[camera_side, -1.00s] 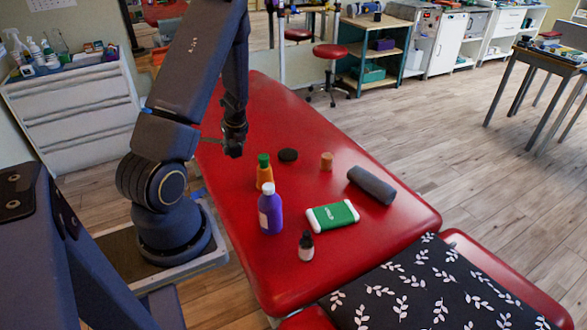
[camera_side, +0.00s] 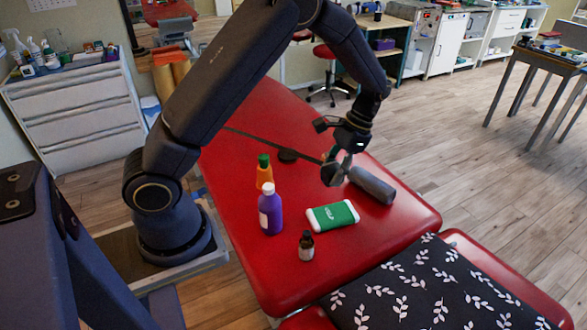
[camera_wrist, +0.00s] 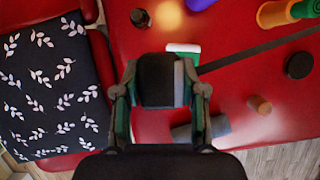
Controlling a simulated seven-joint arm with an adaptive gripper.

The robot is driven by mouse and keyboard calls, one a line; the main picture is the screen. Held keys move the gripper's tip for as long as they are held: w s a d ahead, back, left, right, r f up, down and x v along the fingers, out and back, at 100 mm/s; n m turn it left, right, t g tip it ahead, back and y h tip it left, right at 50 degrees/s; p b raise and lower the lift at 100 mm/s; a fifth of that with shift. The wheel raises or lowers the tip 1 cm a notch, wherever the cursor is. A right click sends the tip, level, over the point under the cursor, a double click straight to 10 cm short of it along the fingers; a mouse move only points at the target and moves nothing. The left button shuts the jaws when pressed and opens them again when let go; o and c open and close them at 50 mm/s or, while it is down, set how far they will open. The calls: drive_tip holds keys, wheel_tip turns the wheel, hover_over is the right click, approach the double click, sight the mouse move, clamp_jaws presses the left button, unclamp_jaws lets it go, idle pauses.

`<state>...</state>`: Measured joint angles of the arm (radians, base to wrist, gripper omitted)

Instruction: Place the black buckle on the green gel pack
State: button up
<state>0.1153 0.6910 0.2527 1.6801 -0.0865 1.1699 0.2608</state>
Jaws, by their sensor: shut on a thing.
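The black buckle (camera_wrist: 157,92) is between the fingers of my gripper (camera_wrist: 160,78) in the wrist view. A long thin black strap (camera_wrist: 250,54) runs from beside it to the right, and also shows in the side view (camera_side: 265,138). In the side view my gripper (camera_side: 337,168) is shut and held above the red table, up and to the right of the green gel pack (camera_side: 333,216). The gel pack is green with white ends and lies flat. In the wrist view it is partly hidden behind the buckle (camera_wrist: 184,49).
On the red table (camera_side: 262,270) stand a purple bottle (camera_side: 270,212), an orange bottle (camera_side: 264,174) and a small dropper bottle (camera_side: 306,246). A grey roll (camera_side: 373,186), a dark disc (camera_side: 287,155) and a tan cylinder (camera_wrist: 259,104) are nearby. The gel pack's top is clear.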

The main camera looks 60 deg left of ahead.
drive_tip(key=shift+w+d+r+m+y, duration=0.1)
drive_tip(key=shift+w+d+m+y, duration=0.3)
drive_tip(key=shift+w+d+m, duration=0.55)
drive_tip(key=w+a+f+m+t+y, duration=0.25)
drive_tip(key=w+a+m, duration=0.2)
drive_tip(key=m, duration=0.45)
drive_tip(key=m+t+h, duration=0.4)
drive_tip(key=m+t, duration=0.2)
drive_tip(key=m, duration=1.8)
hover_over(337, 211)
drive_tip(key=s, duration=0.2)
wheel_tip(337, 211, down, 9)
wheel_tip(337, 211, down, 3)
drive_tip(key=shift+w+f, duration=0.15)
drive_tip(key=shift+f, duration=0.05)
drive_tip(key=shift+t, duration=0.25)
drive_tip(key=shift+f, duration=2.05)
